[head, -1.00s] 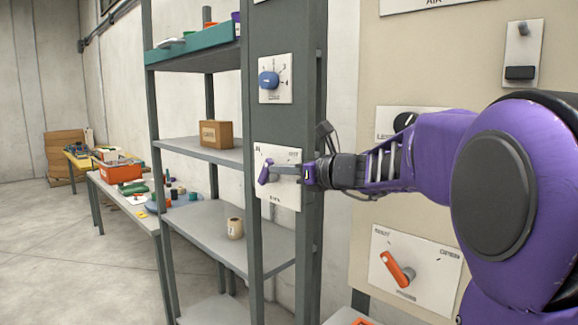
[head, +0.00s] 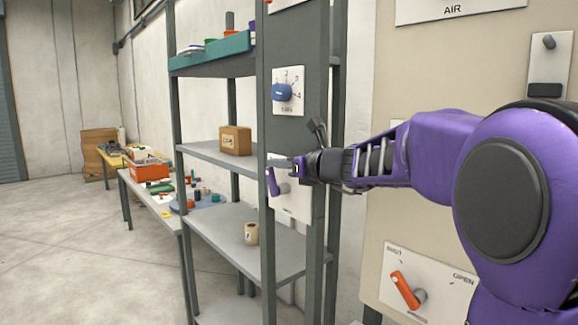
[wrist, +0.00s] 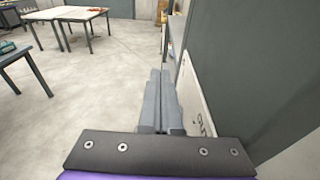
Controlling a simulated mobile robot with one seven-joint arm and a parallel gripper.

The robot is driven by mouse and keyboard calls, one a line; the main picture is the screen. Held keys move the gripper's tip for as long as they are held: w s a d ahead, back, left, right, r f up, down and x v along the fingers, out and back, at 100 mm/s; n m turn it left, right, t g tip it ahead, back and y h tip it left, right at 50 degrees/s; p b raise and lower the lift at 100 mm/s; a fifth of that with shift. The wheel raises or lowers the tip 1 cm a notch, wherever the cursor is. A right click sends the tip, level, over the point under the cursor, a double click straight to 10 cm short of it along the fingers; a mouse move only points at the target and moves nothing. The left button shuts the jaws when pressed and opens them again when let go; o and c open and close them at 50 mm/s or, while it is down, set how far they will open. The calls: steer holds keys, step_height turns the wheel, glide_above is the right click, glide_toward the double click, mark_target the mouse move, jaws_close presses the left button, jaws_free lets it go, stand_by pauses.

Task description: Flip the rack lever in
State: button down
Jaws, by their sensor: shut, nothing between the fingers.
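The rack lever (head: 273,182) is a purple handle on a white plate (head: 292,207) fixed to the rack's grey post. Its handle stands nearly upright, with its top leaning slightly left. My gripper (head: 277,162) reaches in from the right across the upper part of the plate. Its fingers are shut and empty, just above the lever's top; I cannot tell whether they touch it. In the wrist view the shut fingers (wrist: 160,98) point away beside the plate (wrist: 192,95). The lever is not visible there.
A blue knob (head: 283,92) sits on a plate higher on the same post. The shelves hold a brown box (head: 235,140) and a beige cup (head: 251,233). An orange lever (head: 405,290) is on the panel at right. Open floor (head: 75,260) lies left.

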steer(key=shift+w+a, duration=0.25)
steer(key=shift+r, duration=0.1)
stand_by(0.6)
